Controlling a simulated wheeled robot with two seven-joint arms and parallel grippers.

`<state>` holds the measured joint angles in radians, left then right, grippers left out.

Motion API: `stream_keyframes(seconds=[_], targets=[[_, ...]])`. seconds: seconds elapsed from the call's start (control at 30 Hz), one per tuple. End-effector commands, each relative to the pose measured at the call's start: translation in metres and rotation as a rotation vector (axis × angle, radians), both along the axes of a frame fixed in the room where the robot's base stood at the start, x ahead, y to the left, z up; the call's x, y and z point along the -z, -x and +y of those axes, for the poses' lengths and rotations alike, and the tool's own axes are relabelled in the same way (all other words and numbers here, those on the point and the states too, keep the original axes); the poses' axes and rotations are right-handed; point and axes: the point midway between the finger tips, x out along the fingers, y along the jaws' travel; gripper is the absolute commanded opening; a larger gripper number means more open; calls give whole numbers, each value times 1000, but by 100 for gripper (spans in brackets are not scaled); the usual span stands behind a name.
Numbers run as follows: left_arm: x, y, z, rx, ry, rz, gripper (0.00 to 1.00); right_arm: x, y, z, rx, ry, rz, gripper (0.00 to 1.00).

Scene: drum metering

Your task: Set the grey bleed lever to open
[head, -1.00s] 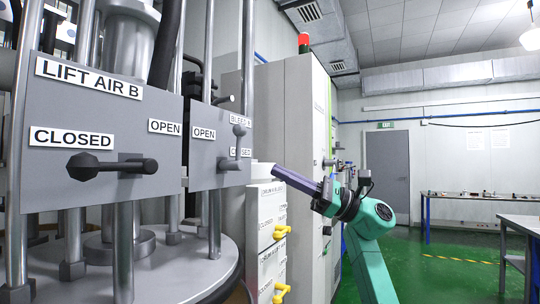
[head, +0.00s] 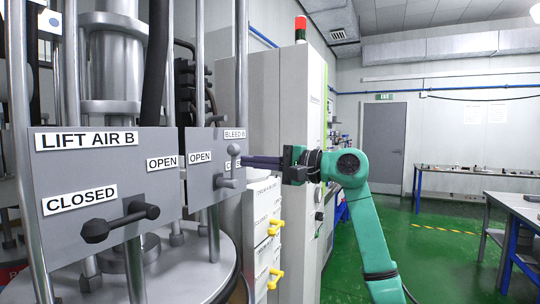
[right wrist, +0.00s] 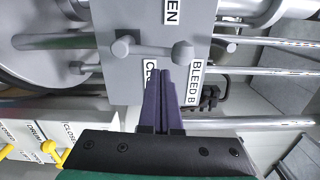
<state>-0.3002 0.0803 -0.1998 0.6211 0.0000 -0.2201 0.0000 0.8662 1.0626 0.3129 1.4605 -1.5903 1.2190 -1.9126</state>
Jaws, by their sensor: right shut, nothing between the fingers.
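The grey bleed lever (head: 233,151) is on the right-hand grey panel, standing roughly upright, below the BLEED B label (head: 235,134). The OPEN label (head: 200,157) is to its left; the CLOSED label (head: 229,166) is partly hidden behind it and my fingers. In the right wrist view the lever (right wrist: 152,50) spans sideways between its two round ends, with OPEN (right wrist: 171,11) above it. My right gripper (head: 246,161) is shut and empty, its purple fingertips at the lever's right side. The fingertips (right wrist: 162,69) lie just below the lever's middle; I cannot tell whether they touch. My left gripper is out of view.
A black lever (head: 122,221) sits on the LIFT AIR B panel (head: 80,165) at left. Vertical metal rods (head: 241,70) run close to the panels. Green floor at right is open before the benches.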

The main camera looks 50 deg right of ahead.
Motion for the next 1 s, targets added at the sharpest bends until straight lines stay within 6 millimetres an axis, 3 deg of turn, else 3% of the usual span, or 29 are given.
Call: stream_keyframes(seconds=[0.4, 0.6, 1.0], targets=[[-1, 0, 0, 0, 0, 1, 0, -1, 2, 9, 0, 2, -1, 0], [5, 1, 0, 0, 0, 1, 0, -1, 4, 22, 2, 105, -30, 0], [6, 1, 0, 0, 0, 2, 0, -2, 5, 24, -3, 103, -32, 0]])
